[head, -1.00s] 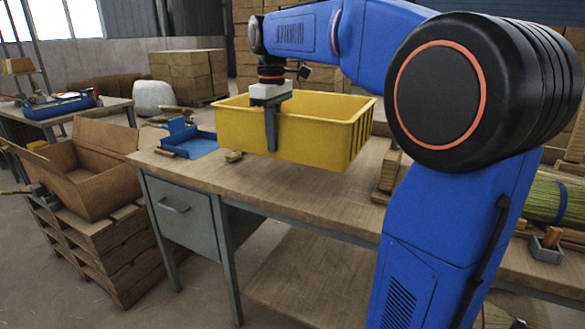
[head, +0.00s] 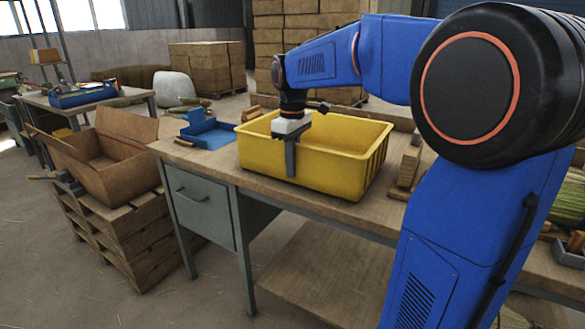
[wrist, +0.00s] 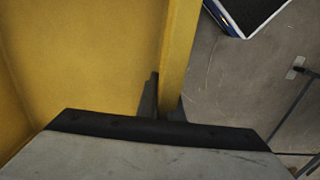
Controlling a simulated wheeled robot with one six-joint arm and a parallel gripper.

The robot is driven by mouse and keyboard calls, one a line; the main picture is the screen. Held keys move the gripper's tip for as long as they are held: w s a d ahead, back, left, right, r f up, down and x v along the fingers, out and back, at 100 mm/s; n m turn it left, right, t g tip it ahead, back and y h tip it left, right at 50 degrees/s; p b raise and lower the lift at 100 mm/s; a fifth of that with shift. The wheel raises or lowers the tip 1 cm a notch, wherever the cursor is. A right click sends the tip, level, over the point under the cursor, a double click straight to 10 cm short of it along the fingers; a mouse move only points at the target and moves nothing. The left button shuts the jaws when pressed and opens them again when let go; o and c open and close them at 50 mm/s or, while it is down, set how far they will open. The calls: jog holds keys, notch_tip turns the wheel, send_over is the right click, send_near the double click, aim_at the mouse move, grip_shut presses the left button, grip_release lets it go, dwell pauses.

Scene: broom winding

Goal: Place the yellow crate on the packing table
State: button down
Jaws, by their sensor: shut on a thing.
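The yellow crate (head: 300,165) is upright over the front part of the wooden-topped packing table (head: 212,168), close to its front edge. Its base looks to be at the tabletop; I cannot tell whether it fully touches. My gripper (head: 291,155) points down and is shut on the crate's near wall, with one finger outside the wall. In the wrist view, the crate's yellow wall (wrist: 178,60) runs between the fingers (wrist: 162,98). The inner finger is hidden in the head view, and the crate's visible inside looks empty.
A blue dustpan-like tray (head: 207,132) lies left of the crate. Wooden blocks (head: 408,168) stand to its right. An open cardboard box (head: 105,165) sits on stacked pallets (head: 130,235) at left. Bare tabletop shows left of the crate.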

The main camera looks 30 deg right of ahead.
jog(key=shift+f, duration=0.3)
jog(key=c, duration=1.9)
grip_release()
jog(key=shift+f, duration=0.1)
notch_tip(320, 180, up, 12)
jog(key=shift+r, duration=0.2)
